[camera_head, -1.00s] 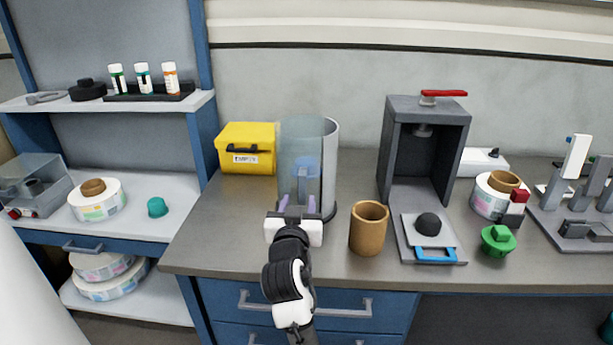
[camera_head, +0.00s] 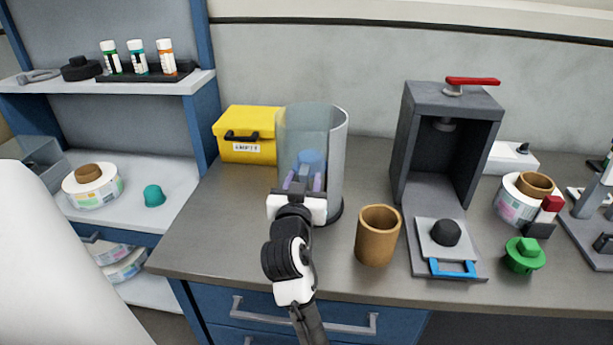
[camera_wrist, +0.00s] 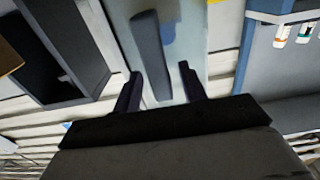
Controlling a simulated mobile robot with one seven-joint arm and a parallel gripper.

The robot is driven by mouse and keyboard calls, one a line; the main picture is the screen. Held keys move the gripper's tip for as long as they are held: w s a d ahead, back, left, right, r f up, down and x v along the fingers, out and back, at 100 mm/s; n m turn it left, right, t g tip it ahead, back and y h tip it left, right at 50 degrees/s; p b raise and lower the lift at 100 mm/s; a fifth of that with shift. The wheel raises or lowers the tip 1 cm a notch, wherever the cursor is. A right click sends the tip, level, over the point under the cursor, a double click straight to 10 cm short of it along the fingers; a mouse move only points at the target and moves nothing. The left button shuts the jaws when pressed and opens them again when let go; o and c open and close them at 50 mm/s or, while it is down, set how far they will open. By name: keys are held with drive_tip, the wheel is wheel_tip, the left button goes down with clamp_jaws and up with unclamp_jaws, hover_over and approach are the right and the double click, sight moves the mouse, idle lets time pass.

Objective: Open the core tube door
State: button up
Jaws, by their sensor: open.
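The core tube (camera_head: 334,150) is a clear upright cylinder on the bench, with a bluish translucent door (camera_head: 293,130) on its near left side. A blurred blue shape shows through the door. In the wrist view, a dark grey bar handle (camera_wrist: 149,50) stands out from the pale door (camera_wrist: 190,40). My gripper (camera_head: 304,183) is at the front of the tube, pointing at the door. In the wrist view my gripper (camera_wrist: 160,72) is open, its two dark fingers on either side of the handle's near end. I cannot tell whether either finger touches it. The door looks shut.
A brown cardboard core (camera_head: 376,236) stands close right of the tube. A dark grey press (camera_head: 447,92) with a red lever is further right. A yellow box (camera_head: 247,152) marked EMPTY sits behind left. The bench front left (camera_head: 215,245) is clear.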

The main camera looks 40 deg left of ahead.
drive_tip(key=shift+c, duration=0.3)
clamp_jaws()
idle(0.3)
